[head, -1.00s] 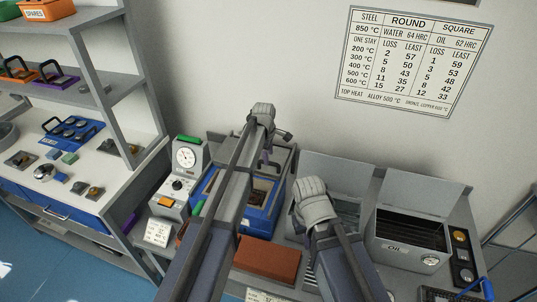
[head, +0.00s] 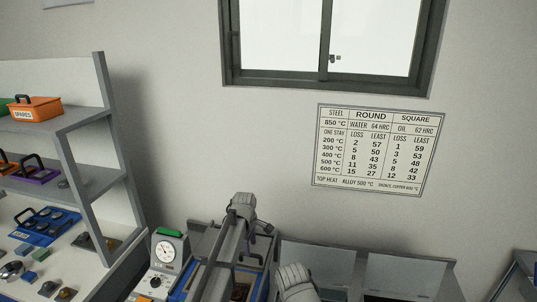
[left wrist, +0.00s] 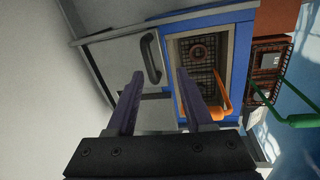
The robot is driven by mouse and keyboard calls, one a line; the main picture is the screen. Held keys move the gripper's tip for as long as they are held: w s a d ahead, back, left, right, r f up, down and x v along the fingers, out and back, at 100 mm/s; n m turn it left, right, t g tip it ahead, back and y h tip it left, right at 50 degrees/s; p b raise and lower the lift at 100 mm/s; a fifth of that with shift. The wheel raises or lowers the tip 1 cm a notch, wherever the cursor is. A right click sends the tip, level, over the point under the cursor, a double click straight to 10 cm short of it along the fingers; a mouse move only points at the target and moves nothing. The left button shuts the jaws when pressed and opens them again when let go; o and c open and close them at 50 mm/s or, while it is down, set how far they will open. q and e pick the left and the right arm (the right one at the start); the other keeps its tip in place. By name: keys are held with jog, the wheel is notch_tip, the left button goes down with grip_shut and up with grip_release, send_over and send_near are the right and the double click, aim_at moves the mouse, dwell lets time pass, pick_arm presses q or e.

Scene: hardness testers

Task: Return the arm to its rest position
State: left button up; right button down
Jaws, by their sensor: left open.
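My left arm rises from the bottom of the head view. Its gripper (head: 262,229) is partly hidden behind its own wrist there, above the blue-framed unit (head: 258,285). In the left wrist view the left gripper (left wrist: 163,95) has two dark fingers spread apart with nothing between them. Beyond them is the blue unit's open chamber with a mesh basket (left wrist: 197,72) that has an orange handle (left wrist: 222,98). The basket is apart from the fingers. A rounded pale part of my right arm shows at the bottom of the head view; its gripper is out of sight.
A gauge instrument (head: 165,255) stands left of my left arm. Grey raised lids (head: 405,275) are at the right. A shelf (head: 88,120) with tool boxes is at far left. A second basket with a green handle (left wrist: 302,121) shows in the wrist view.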

pick_arm(q)
jog(key=s+d+m+g+y, duration=0.1)
jog(key=s+d+m+g, duration=0.1)
jog(key=s+m, duration=1.6)
jog(key=s+d, duration=0.1)
jog(key=s, duration=1.2)
jog(key=shift+s+y, duration=0.3)
